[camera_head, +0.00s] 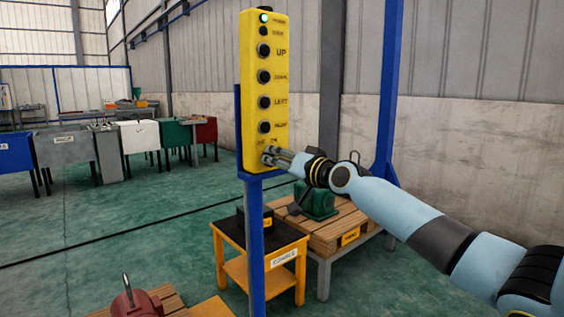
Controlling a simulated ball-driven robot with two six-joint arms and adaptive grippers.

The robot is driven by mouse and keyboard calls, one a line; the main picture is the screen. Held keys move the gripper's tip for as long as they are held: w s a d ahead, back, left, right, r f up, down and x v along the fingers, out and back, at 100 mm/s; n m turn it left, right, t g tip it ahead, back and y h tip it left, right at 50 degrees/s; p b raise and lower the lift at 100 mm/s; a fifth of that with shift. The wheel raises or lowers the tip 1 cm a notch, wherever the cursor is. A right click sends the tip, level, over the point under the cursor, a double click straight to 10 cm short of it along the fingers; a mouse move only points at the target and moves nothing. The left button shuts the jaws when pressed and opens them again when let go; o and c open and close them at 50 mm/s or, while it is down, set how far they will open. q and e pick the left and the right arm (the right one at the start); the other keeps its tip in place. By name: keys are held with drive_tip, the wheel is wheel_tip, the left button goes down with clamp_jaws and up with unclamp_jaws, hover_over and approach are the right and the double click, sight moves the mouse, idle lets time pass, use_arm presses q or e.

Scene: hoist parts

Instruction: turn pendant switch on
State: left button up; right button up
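The yellow pendant (263,90) stands upright on a blue post, with a column of dark round buttons marked UP, LEFT and others I read less surely. A lamp (264,17) at its top glows pale green. My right gripper (268,155) comes in from the right, with its fingertips at the pendant's lower end, just below small lettering. The switch there is hidden behind the fingers. I cannot tell whether the fingers touch or grip it. My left gripper is not in view.
The blue post (255,240) carries the pendant. Behind it stand an orange-framed table (262,262) with a dark box and a wooden pallet stand (335,232) with a green machine. A red shackle-topped part (135,302) is at front left. Coloured bins line the back left; green floor between is clear.

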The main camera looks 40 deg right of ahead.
drive_tip(key=s, duration=0.7)
drive_tip(key=shift+s+d, duration=0.15)
drive_tip(key=shift+d, duration=0.1)
idle(0.3)
